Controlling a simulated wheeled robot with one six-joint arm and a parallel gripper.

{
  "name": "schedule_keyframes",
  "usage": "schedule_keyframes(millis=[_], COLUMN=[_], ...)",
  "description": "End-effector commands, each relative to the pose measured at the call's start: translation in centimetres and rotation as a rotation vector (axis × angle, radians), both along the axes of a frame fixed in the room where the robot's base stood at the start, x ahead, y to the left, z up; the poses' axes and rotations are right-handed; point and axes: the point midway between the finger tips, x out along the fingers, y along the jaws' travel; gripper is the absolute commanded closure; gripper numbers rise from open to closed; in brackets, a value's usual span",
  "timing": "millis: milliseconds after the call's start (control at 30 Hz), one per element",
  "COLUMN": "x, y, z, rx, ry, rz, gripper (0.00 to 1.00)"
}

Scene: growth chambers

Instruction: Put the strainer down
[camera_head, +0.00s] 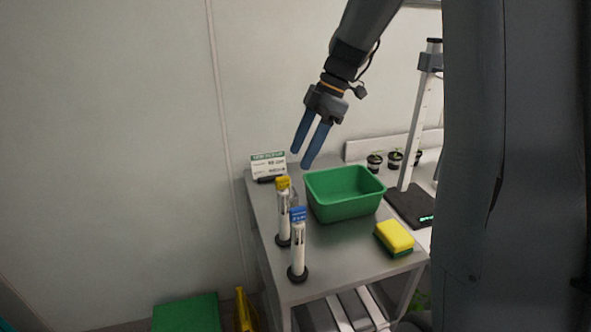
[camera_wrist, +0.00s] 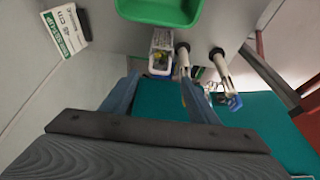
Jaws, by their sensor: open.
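My gripper (camera_head: 300,159) is open, its two blue fingers apart and pointing down, above the back left of the steel table (camera_head: 347,252). Nothing shows between the fingers. In the wrist view my gripper (camera_wrist: 159,76) also looks empty. I cannot clearly make out a strainer in either view. A small white, open-topped container (camera_wrist: 161,52) with something yellow in it shows beyond the fingertips in the wrist view; I cannot tell whether it is the strainer. The green tub (camera_head: 345,207) stands on the table, below and right of my gripper, and looks empty.
Two upright tubes, one yellow-capped (camera_head: 284,219) and one blue-capped (camera_head: 298,250), stand at the table's left edge. A label card (camera_head: 268,165) is at the back left. A yellow sponge (camera_head: 394,236) lies front right. A scale (camera_head: 411,207) and seedling pots (camera_head: 394,160) are to the right.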

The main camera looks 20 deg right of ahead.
Motion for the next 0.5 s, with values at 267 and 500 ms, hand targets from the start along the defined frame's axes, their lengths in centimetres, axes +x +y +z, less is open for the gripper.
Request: schedule_keyframes(millis=[267,500], x=[0.1,0.0], y=[-2.0,-2.6], z=[4.3,5.6], rx=[-0.001,-0.001], ry=[-0.003,-0.001], rz=[-0.001,0.000], gripper=[0.45,0.45])
